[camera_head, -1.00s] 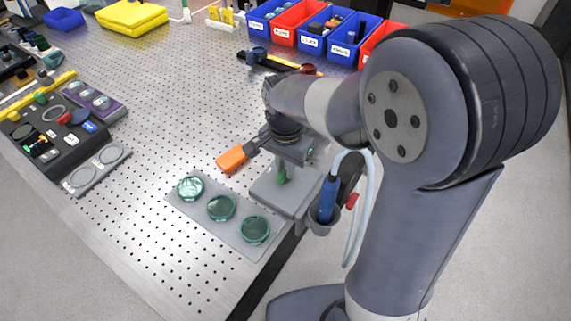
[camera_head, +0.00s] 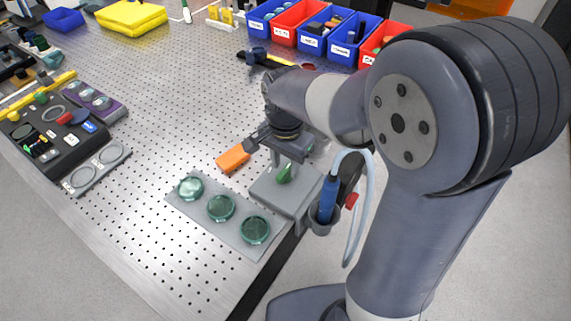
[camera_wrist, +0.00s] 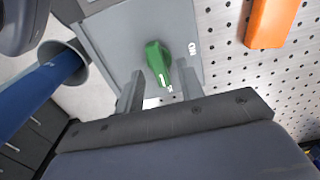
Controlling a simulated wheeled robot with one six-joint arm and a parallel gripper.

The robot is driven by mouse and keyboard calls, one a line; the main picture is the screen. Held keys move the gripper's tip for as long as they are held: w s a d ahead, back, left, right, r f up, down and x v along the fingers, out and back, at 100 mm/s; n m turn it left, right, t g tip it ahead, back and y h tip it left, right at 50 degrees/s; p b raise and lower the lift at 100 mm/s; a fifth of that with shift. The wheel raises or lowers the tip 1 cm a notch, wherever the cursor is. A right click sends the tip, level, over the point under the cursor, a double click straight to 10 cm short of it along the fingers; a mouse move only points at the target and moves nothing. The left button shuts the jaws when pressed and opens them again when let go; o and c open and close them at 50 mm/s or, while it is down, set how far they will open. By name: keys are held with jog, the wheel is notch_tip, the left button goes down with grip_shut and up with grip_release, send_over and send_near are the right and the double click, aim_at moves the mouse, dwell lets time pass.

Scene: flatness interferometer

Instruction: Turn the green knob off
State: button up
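The green knob (camera_wrist: 158,62) sits on a grey box (camera_wrist: 115,40) in the wrist view. Its narrow end with a white mark points toward my gripper, slightly right. A small white label is on the plate to its right, and a paler patch shows below the knob. My gripper (camera_wrist: 159,88) is open, one finger on each side of the knob's near end. I cannot tell whether either finger touches it. In the head view, my gripper (camera_head: 289,152) is above the box, and the knob (camera_head: 284,173) shows just below it.
A blue-handled tool (camera_head: 328,198) stands in a grey cup holder (camera_head: 322,227) beside the box at the table edge. An orange block (camera_head: 233,158) lies left of my gripper. A plate (camera_head: 197,211) with green glass discs is in front.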

aim_at(286, 170)
notch_tip(286, 170, up, 10)
dwell(0.3)
jog(key=shift+f, duration=0.25)
notch_tip(286, 170, down, 11)
jog(key=shift+r, duration=0.15)
dwell(0.4)
jog(key=shift+r, duration=0.1)
